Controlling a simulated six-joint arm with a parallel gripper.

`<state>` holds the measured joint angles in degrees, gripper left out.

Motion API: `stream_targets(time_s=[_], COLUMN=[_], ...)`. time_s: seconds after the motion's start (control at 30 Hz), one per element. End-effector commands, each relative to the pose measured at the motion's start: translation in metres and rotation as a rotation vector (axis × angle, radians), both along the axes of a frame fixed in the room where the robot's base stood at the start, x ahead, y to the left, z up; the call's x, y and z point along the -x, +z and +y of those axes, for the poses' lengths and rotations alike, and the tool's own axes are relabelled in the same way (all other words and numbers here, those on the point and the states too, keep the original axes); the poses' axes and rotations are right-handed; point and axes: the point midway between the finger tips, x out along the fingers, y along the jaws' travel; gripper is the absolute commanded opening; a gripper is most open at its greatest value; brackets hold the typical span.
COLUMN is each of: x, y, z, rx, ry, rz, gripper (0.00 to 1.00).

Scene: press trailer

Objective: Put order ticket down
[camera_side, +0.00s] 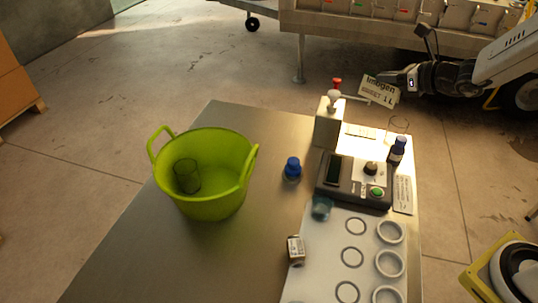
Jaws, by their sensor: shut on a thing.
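The order ticket (379,91) is a small cream card with dark printed text, seen in the side view. It is held up in the air, slightly tilted, past the far right part of the table. My gripper (396,83) is shut on its right edge. The fingertips are small and dark in this view, and part of the ticket's edge is hidden by them.
The metal table (130,238) holds a green tub (212,207) with a dark cup, a blue-capped jar (292,169), a dispenser with a red top (328,122), a grey device (345,185), a dark bottle (396,152), a small box (296,249) and a white ringed panel (325,270).

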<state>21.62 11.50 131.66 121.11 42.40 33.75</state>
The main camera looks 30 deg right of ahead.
Motion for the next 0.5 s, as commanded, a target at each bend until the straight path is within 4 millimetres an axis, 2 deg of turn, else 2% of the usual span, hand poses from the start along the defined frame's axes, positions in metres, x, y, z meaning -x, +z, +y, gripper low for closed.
stream_targets(time_s=[0.17,0.5], x=[-0.001,-0.001], y=[0.000,0.000], z=[0.013,0.059], rx=[-0.001,0.000], ry=[0.003,0.006], rz=[-0.002,-0.003], gripper=[0.00,0.00])
